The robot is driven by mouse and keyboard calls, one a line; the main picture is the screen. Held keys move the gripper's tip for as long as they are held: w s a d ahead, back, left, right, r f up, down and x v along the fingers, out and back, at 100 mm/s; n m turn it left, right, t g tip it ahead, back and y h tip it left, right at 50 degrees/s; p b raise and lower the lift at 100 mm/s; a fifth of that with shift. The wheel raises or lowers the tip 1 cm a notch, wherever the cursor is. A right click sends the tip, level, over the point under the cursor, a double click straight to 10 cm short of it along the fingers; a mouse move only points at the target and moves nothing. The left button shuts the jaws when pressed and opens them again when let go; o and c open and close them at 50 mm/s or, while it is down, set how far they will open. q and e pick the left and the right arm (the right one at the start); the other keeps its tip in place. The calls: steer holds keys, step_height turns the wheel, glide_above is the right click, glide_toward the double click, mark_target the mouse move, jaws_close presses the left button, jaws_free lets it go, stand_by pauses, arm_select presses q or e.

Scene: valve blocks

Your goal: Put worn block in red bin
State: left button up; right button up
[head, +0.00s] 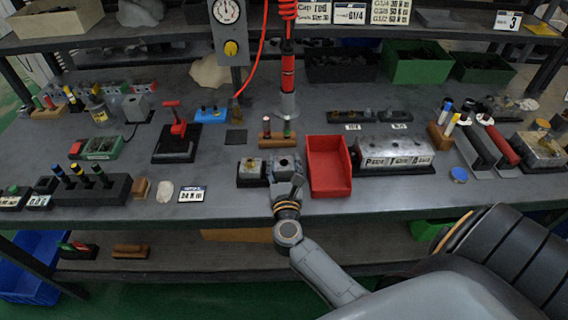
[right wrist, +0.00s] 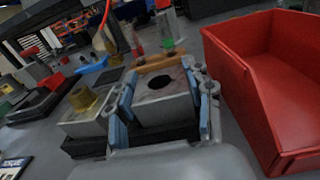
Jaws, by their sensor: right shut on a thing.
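My right gripper (head: 288,184) is at the front of the workbench, and its fingers (right wrist: 162,112) straddle a grey metal block (right wrist: 176,80) with a dark round hole in its top. The jaws are shut on this block's sides. The block (head: 284,162) appears at or just above a black base; I cannot tell whether it is lifted. Whether it is the worn one is not clear. The red bin (head: 328,178) stands empty just to the right of the gripper, and its wall fills the right of the wrist view (right wrist: 250,105). My left gripper is not in view.
A second block (head: 250,172) with a brass fitting (right wrist: 84,98) sits close left on a black base. Behind is a wooden holder (head: 275,142) with red and green-topped pieces. A long labelled manifold (head: 395,155) is right of the bin. Bare bench lies in front.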

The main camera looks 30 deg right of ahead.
steer(key=shift+f, duration=0.15)
steer(key=o, duration=1.4)
steer(key=shift+o, duration=0.2)
